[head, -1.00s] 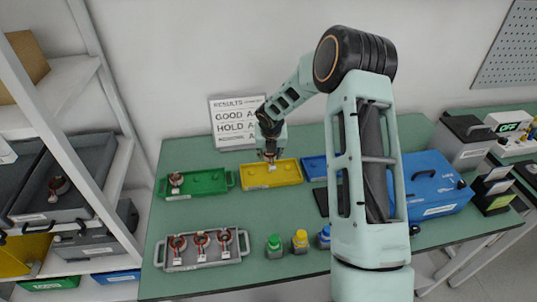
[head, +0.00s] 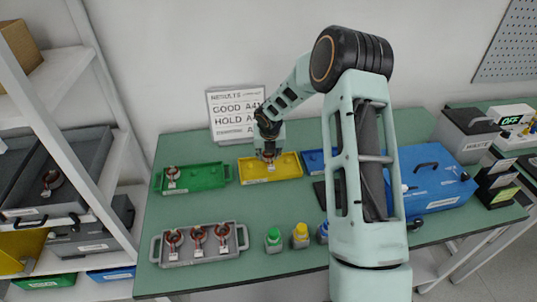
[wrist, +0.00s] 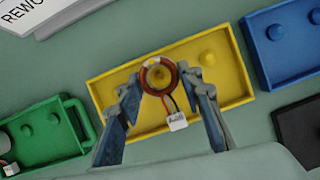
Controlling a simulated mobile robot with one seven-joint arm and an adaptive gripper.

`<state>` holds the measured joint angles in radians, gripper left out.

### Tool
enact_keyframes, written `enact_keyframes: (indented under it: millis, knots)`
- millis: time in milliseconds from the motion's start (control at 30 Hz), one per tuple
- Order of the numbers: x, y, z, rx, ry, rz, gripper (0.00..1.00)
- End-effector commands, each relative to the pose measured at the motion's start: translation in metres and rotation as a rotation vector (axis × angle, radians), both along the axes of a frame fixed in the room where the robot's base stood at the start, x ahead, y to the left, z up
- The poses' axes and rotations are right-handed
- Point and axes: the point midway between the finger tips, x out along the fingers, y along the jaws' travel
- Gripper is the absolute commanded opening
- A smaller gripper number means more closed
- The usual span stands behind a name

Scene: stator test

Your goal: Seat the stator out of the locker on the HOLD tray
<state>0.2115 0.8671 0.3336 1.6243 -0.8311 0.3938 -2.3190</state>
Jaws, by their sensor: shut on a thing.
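My gripper (wrist: 160,82) is shut on a stator (wrist: 145,80), a copper-red ring with dark and red leads and a white tag (wrist: 177,121). The gripper also shows in the head view (head: 269,149), over the left half of the yellow tray (wrist: 110,95). In the wrist view, a yellow peg shows through the ring's hole. I cannot tell whether the ring rests on the tray or is just above it.
A green tray (head: 205,177) holding one stator is to the left, and a blue tray (head: 313,161) to the right. A grey tray (head: 205,256) with several stators and several bottles stand nearer. A grey bin (head: 85,165) on the left shelf holds another stator. A blue box (head: 430,185) stands right.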

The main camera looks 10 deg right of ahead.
Motion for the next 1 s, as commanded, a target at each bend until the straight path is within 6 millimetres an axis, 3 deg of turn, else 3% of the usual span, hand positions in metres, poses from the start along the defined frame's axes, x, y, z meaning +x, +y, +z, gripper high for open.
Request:
enact_keyframes:
  millis: [500,1000]
  knots:
    - [0.000,0.000,-0.016,-0.001,-0.001,0.001,0.02]
    - [0.000,0.000,-0.018,-0.001,-0.001,0.001,0.02]
